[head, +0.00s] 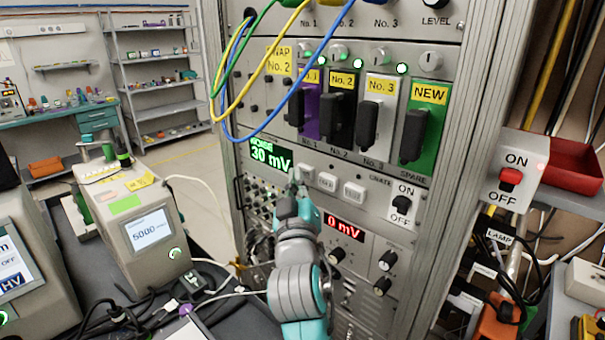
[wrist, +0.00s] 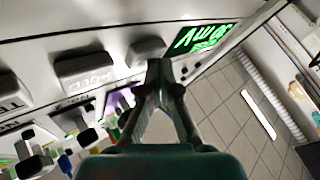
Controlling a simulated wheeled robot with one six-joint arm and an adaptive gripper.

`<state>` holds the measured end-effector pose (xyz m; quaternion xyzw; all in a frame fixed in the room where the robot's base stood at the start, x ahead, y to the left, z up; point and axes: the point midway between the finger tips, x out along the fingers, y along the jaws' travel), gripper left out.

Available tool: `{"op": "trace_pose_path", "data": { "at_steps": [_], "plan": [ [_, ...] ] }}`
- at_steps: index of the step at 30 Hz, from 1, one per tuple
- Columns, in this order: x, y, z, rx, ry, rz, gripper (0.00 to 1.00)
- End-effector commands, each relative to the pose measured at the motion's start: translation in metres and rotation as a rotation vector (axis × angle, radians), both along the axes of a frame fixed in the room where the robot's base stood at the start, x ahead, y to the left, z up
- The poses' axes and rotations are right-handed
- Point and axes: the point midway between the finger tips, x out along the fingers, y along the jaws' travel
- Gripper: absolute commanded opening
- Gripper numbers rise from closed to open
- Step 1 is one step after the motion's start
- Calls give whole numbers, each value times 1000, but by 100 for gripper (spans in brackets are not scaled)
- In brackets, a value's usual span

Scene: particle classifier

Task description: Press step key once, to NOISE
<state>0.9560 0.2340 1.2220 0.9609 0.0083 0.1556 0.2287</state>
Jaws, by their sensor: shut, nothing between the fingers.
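The rack's green display (head: 270,157) reads 30 mV under a smaller blurred word that looks like NOISE. It also shows upside down in the wrist view (wrist: 205,40). Right of it in the head view is a row of pale keys: the left one (head: 305,172), the middle one (head: 327,181) and the right one (head: 354,191). I cannot read which is the step key. My gripper (head: 299,187) is shut and empty, its tips just in front of the left key. In the wrist view the shut fingertips (wrist: 160,66) overlap the edge of that key (wrist: 147,51); contact is unclear.
Blue, yellow and green cables (head: 262,75) hang across the rack above. Coloured modules, such as the green one (head: 424,120), sit over the keys. An ON/OFF switch (head: 402,203) and a red 0 mV display (head: 344,228) are to the right. A 5000 instrument (head: 148,230) stands left.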

Motion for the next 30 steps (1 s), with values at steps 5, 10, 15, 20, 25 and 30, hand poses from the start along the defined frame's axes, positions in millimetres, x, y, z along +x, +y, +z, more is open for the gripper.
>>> {"op": "trace_pose_path", "data": {
  "at_steps": [5, 10, 15, 20, 25, 30],
  "plan": [
    [-8, 6, 0, 1, 0, 2, 0],
    [-12, 9, 0, 0, 0, 0, 0],
    [-13, 10, 0, 0, 0, 0, 0],
    [-14, 11, 0, 1, 0, 0, 0],
    [-24, 18, 0, 0, 0, 1, 0],
    [-35, 27, 0, 1, 1, 1, 0]
  ]
}}
